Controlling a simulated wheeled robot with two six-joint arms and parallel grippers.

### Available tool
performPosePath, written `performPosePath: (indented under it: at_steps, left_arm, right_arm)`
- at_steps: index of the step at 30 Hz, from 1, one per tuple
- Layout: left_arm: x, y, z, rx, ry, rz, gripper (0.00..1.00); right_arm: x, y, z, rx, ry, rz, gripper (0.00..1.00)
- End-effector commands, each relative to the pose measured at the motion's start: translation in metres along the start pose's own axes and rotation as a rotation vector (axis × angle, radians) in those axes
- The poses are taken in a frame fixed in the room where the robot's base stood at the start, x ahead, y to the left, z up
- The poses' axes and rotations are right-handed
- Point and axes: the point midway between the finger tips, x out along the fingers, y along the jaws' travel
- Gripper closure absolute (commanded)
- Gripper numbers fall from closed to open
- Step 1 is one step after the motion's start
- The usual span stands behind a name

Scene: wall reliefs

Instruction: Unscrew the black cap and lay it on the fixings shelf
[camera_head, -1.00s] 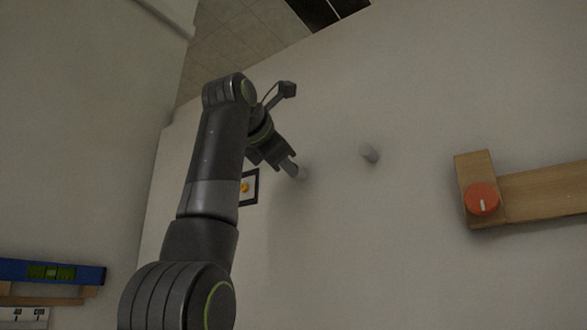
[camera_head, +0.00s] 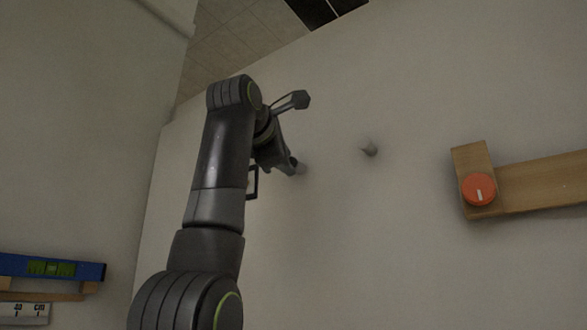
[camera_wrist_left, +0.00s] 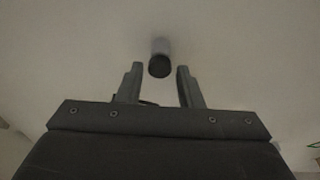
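The black cap (camera_wrist_left: 159,66) sits on the end of a pale round stud (camera_wrist_left: 160,46) on the wall in the left wrist view. My left gripper (camera_wrist_left: 158,80) is open, with one finger on each side of the cap's line; the cap is just beyond the fingertips, and I see no contact. My right gripper is not in view. I cannot identify the fixings shelf for certain.
Further right is a wooden bar (camera_head: 540,184) with a red knob (camera_head: 479,189). A blue level (camera_head: 50,268) rests at lower left. A dark picture frame (camera_head: 253,183) is partly hidden by my arm.

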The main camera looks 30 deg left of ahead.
Motion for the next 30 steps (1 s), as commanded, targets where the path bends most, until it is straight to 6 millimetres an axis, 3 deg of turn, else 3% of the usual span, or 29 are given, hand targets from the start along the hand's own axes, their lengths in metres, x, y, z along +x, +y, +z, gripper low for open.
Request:
performPosePath:
  at_steps: [5,13,20,30]
  left_arm:
    - [0.000,-0.002,0.000,0.092,0.000,0.024,0.67]
    - [0.000,-0.003,-0.001,0.379,0.000,0.098,0.67]
    - [0.000,-0.002,-0.001,0.476,-0.001,0.123,0.67]
    - [0.000,-0.003,-0.002,0.815,0.000,0.209,0.67]
  right_arm:
    - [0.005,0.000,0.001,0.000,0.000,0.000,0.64]
    - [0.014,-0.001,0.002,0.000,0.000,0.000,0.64]
    - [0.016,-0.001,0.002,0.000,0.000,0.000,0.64]
    - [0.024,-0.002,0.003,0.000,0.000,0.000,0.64]
